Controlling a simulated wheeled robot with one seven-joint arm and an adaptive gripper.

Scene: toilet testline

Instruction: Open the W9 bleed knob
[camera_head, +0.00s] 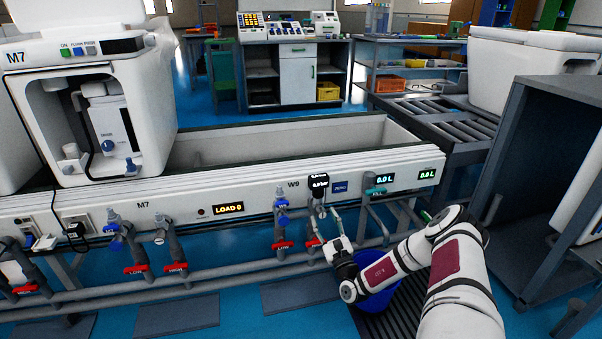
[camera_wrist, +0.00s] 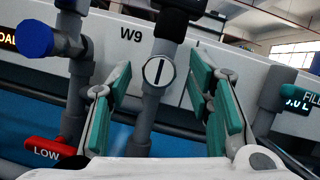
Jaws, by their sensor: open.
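The W9 bleed knob appears to be the small round pale disc with a dark, nearly upright slot (camera_wrist: 158,71), on the grey vertical pipe under the W9 label (camera_wrist: 131,34). In the head view it is small beside my fingertips, below the black gauge (camera_head: 318,182). My gripper (camera_head: 323,214) reaches up to this pipe from the front right. In the wrist view my gripper (camera_wrist: 160,76) is open, with one teal-padded finger on each side of the knob and visible gaps. I cannot tell how deep the fingers reach around it.
Left of the knob are a blue cap (camera_wrist: 35,38) and a red LOW lever (camera_wrist: 48,148). A teal FILL handle (camera_head: 376,191) is on the right. A red lever (camera_head: 314,243) sits lower on the same pipe. The white trough panel (camera_head: 255,196) is behind.

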